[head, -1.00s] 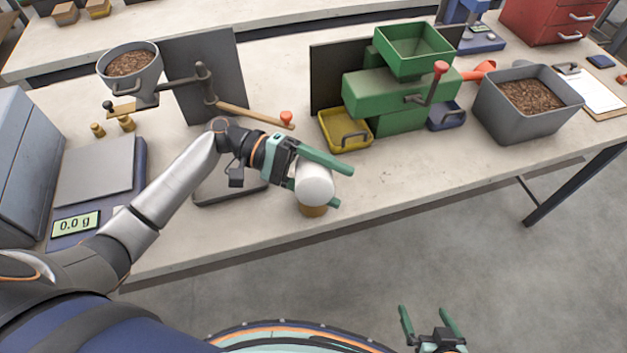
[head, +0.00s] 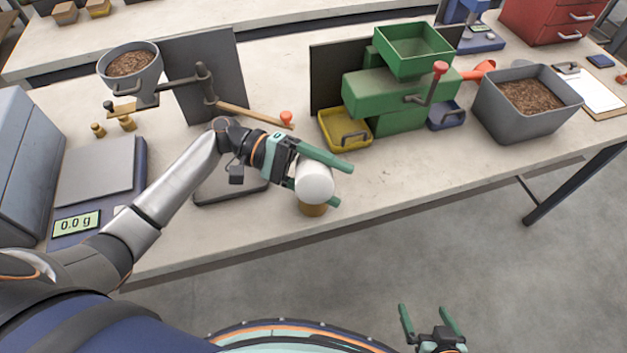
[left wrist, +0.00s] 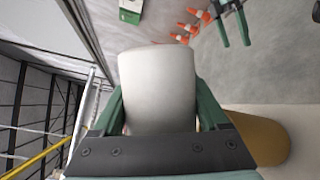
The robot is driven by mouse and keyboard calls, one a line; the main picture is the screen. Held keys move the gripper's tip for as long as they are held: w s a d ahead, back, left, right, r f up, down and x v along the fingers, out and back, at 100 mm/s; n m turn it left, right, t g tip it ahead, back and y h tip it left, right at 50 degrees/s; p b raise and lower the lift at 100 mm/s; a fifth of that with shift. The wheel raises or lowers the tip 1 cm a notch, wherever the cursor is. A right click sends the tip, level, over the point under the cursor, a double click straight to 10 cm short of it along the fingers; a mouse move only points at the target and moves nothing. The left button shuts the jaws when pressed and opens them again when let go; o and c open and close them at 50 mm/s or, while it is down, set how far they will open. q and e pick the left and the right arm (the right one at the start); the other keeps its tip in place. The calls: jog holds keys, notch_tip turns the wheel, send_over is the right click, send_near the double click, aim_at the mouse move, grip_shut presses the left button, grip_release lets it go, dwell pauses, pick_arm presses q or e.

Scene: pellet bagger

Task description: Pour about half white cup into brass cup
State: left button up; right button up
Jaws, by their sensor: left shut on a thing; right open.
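My left gripper (head: 326,180) is shut on the white cup (head: 314,182), which is tilted over the brass cup (head: 313,210). The brass cup stands on the bench near its front edge, its top hidden behind the white cup. In the left wrist view the white cup (left wrist: 158,88) sits between the green fingers, and the brass cup (left wrist: 258,139) shows at the lower right. The contents of both cups are hidden. My right gripper (head: 428,318) is open and empty, low in front of the bench.
A scale (head: 97,172) reading 0.0 g stands at the left. A green machine (head: 400,90) with a yellow tray (head: 335,118) stands behind the cups. A grey bin (head: 500,118) of brown pellets is at the right. Bench between the cups and bin is clear.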

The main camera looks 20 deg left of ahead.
pick_arm(q)
jog(key=shift+w+a+r+n+h+p, duration=0.1)
jog(key=shift+w+r+n+h+p, duration=0.15)
jog(key=shift+n, duration=0.25)
dwell(1.2)
jog(key=shift+f, duration=0.1)
